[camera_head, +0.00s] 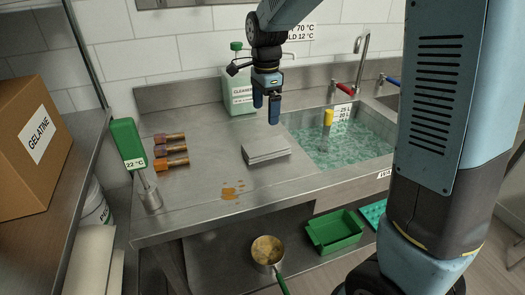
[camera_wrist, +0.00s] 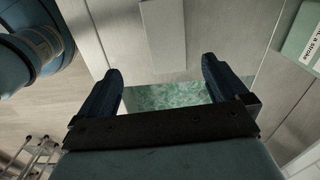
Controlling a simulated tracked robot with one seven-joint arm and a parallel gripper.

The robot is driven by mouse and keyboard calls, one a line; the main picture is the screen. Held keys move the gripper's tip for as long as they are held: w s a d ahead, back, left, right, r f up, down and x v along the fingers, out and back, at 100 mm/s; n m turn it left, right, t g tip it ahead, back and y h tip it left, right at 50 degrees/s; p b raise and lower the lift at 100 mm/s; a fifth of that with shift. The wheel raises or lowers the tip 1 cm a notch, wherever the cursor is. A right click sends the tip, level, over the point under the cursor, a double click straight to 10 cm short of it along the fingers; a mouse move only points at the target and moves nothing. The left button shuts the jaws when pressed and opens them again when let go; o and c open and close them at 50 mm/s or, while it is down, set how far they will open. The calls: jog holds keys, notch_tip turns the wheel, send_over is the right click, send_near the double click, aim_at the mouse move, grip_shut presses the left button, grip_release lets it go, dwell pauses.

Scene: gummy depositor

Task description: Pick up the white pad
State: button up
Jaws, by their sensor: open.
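A flat, pale grey-white stack of thin rectangular pads (camera_head: 266,149) lies on the steel counter, just left of the sink. I cannot tell how many layers it has. A pale rectangle at the top of the wrist view (camera_wrist: 163,35) looks like the same stack, partly cut off by the frame edge. My gripper (camera_head: 266,107) points down with its two dark blue fingers apart and nothing between them. It hangs above the counter, higher than the stack and clear of it. In the wrist view the fingers (camera_wrist: 161,82) frame the sink water.
A sink (camera_head: 350,140) of greenish water holds a yellow-topped item (camera_head: 328,117). A cleaner bottle (camera_head: 239,88) stands behind. Brown-orange tools (camera_head: 170,150), a green thermometer (camera_head: 128,143) and an orange spill (camera_head: 232,190) are at left. A green tray (camera_head: 334,231) and pot (camera_head: 267,251) sit below.

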jog(key=f, duration=0.1)
send_over(264, 146)
jog(key=f, duration=0.8)
jog(key=shift+s+a, duration=0.15)
jog(key=shift+s, duration=0.25)
jog(key=shift+w+f, duration=0.15)
jog(key=shift+f, duration=1.2)
jog(key=shift+w+f, duration=0.15)
jog(key=shift+f, duration=1.15)
jog(key=shift+c, duration=0.5)
jog(key=c, duration=0.8)
